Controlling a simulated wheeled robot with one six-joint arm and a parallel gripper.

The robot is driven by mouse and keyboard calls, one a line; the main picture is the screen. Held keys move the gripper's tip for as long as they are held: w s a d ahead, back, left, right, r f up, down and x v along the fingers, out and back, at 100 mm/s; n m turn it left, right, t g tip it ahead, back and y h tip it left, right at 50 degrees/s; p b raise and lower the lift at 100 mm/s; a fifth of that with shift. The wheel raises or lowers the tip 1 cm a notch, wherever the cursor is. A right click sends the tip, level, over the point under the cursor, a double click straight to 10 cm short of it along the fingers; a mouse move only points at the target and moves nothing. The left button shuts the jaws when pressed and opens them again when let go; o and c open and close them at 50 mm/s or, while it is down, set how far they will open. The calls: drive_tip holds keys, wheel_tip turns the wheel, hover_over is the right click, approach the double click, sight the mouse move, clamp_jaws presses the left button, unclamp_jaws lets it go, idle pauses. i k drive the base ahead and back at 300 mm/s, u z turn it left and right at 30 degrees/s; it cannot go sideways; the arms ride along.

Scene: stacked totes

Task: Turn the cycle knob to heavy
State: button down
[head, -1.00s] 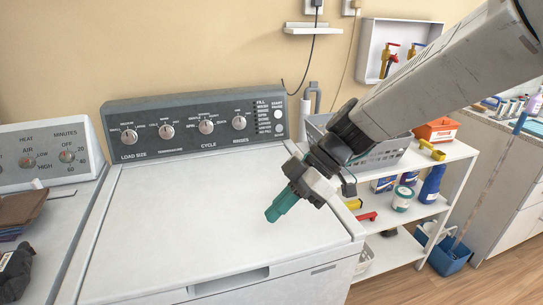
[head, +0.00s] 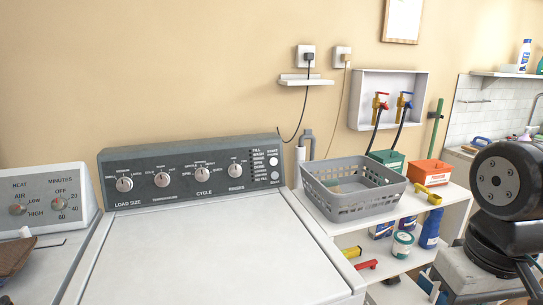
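The white washer's dark control panel (head: 140,165) stands at the back, with a row of several round silver knobs. The cycle knob (head: 202,175) is the one just above the word CYCLE, third from the left. Small labels ring its upper side, but they and its pointer are too small to read for certain. Nothing covers the knob. My gripper is out of view; only a dark joint of my arm shows at the right edge.
The washer lid (head: 200,250) is clear. A dryer panel (head: 45,208) stands to the left. On the right, a white shelf (head: 455,195) holds a grey basket (head: 355,205), an orange bin (head: 432,172) and bottles. A black cord hangs on the wall behind.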

sight(202, 175)
drive_tip(key=z, duration=0.55)
drive_tip(key=k, duration=0.65)
drive_tip(key=z, duration=0.75)
drive_tip(key=i, duration=0.7)
drive_tip(key=u, duration=0.75)
drive_tip(key=i, duration=0.7)
drive_tip(key=u, duration=0.7)
